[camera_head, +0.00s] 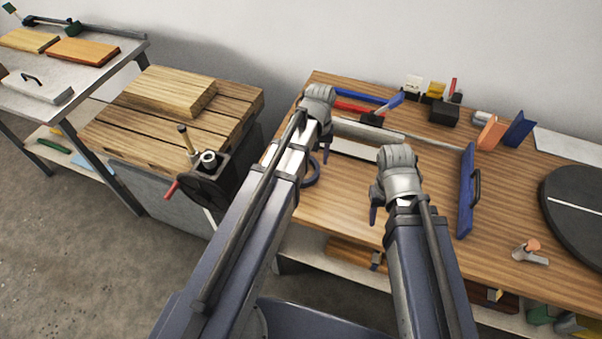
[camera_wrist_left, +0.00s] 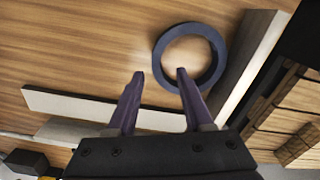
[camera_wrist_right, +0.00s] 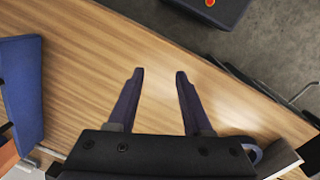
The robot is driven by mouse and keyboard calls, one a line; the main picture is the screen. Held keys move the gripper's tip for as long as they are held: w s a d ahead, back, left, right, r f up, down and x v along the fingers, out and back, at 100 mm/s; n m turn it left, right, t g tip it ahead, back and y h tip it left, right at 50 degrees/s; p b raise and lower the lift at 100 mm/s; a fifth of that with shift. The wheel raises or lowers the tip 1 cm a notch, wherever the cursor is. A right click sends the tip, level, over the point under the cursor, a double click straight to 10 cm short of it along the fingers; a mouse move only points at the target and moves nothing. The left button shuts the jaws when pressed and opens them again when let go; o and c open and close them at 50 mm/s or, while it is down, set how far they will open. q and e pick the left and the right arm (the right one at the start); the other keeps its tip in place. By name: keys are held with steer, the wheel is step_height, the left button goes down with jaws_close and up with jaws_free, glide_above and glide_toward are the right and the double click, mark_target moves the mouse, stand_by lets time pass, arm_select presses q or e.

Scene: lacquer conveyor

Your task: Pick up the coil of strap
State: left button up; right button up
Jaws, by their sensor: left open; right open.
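The coil of strap is a dark blue-purple ring (camera_head: 316,175) lying flat near the left part of the wooden bench, partly hidden by my left arm in the head view. In the left wrist view the ring (camera_wrist_left: 221,57) lies beyond the fingertips, mostly to the right. One finger of my left gripper (camera_wrist_left: 160,75) overlaps its lower left edge; whether it touches cannot be told. That gripper is open and empty. My right gripper (camera_wrist_right: 159,74) is open and empty over bare bench wood. A sliver of the ring (camera_wrist_right: 254,153) shows at its lower right.
A blue panel with a handle (camera_head: 467,190) stands right of my right gripper. A pale strip (camera_wrist_left: 100,110) lies near the coil. A black round turntable (camera_head: 578,210) sits at the right.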

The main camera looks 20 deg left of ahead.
mark_target(317, 169)
arm_select(q)
steer(key=shift+f, duration=0.1)
arm_select(e)
steer(key=shift+f, duration=0.1)
arm_select(q)
steer(key=f+b, duration=0.5)
steer(key=shift+w+d, duration=0.1)
steer(key=shift+w, duration=0.2)
arm_select(e)
step_height(317, 169, down, 5)
steer(key=shift+f, duration=0.1)
arm_select(q)
jaws_close()
stand_by(0.8)
